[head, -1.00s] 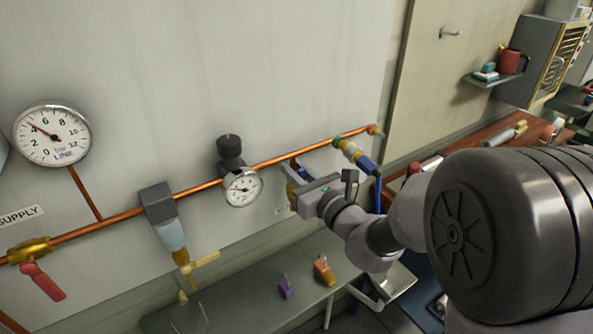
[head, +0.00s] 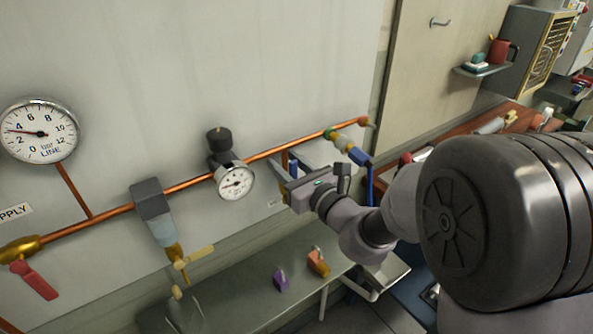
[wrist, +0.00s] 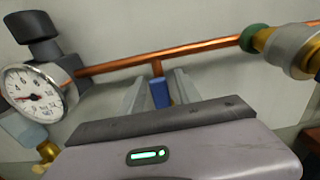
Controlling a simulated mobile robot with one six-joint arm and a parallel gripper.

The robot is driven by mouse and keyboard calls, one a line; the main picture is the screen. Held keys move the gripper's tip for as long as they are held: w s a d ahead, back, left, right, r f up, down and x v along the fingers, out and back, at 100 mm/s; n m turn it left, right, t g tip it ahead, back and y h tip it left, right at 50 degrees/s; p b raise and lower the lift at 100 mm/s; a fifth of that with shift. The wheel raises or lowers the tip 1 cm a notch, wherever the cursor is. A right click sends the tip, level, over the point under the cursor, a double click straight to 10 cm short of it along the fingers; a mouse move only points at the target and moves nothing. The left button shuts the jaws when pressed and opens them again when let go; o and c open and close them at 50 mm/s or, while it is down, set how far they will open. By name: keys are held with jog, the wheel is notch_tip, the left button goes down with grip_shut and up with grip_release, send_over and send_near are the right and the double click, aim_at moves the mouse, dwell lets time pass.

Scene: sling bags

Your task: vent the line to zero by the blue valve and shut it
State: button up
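The blue valve's handle (wrist: 160,93) shows in the wrist view below a short copper stub. My gripper (wrist: 162,88) has one finger close on each side of it and looks shut on it. In the head view my gripper (head: 287,181) is at this branch under the copper pipe, and my own wrist hides most of the valve. The large LINE gauge (head: 39,131) at the left reads about 3. A smaller gauge (head: 235,181) sits on the pipe below a black knob (head: 218,138); it also shows in the wrist view (wrist: 33,94).
A red-handled supply valve (head: 35,279) is at the far left. A grey-blue filter unit (head: 156,213) hangs from the pipe (head: 190,183). A blue-and-yellow fitting (head: 349,148) is right of my gripper. Purple (head: 281,281) and orange (head: 318,263) padlocks sit on the shelf below.

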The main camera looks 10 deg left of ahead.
jog(key=b+v, duration=0.7)
jog(key=v, duration=1)
jog(key=s+a+f+n+g+h, duration=0.1)
jog(key=s+f+n+g, duration=0.1)
jog(key=s+n+g, duration=0.35)
jog(key=s+a+f+n+g+h, duration=0.1)
jog(key=s+f+n+g, duration=0.15)
jog(key=s+n, duration=0.5)
jog(key=s+d+f+n+t+h, duration=0.1)
jog(key=s+d+f+n+h, duration=0.1)
jog(key=d+n+h, duration=0.2)
jog(key=s+d+f+n+h, duration=0.1)
jog(key=d+n+h, duration=0.3)
jog(key=d, duration=0.7)
jog(key=shift+s+d+f+n+t+h, duration=0.2)
jog(key=shift+s+f+n+t+h, duration=0.2)
jog(key=shift+h, duration=0.3)
